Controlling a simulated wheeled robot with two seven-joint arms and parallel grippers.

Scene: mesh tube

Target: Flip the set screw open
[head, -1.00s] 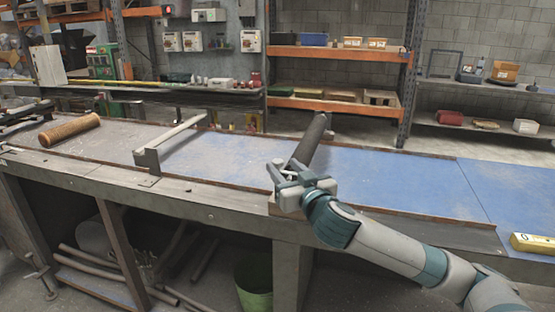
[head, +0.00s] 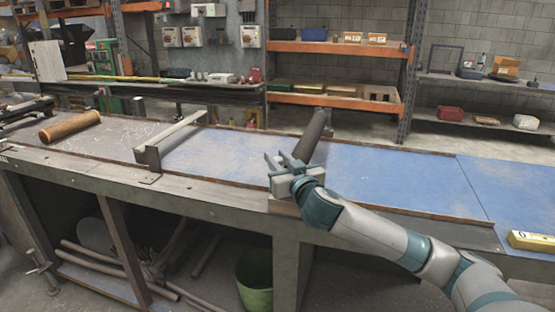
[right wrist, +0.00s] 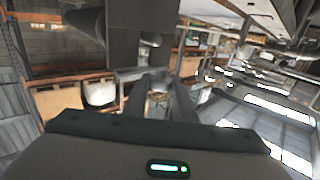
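My right gripper (head: 279,160) is at the near edge of the bench, just in front of the near end of a dark cylinder (head: 311,136). Its two fingers stand apart. In the right wrist view the fingers (right wrist: 158,88) point ahead with a small gap, and a large dark form, probably the cylinder's mount, hangs above them. I cannot make out the set screw; the gripper or its small size may hide it. I cannot tell whether the fingers touch anything. My left gripper is not in view.
A brown mesh tube (head: 70,128) lies at the left of the workbench (head: 230,185). A pale bar (head: 170,135) on a bracket crosses the bench. The blue top right of the cylinder is clear, with a yellow level (head: 531,241) at the far right. A green bucket (head: 255,280) stands below.

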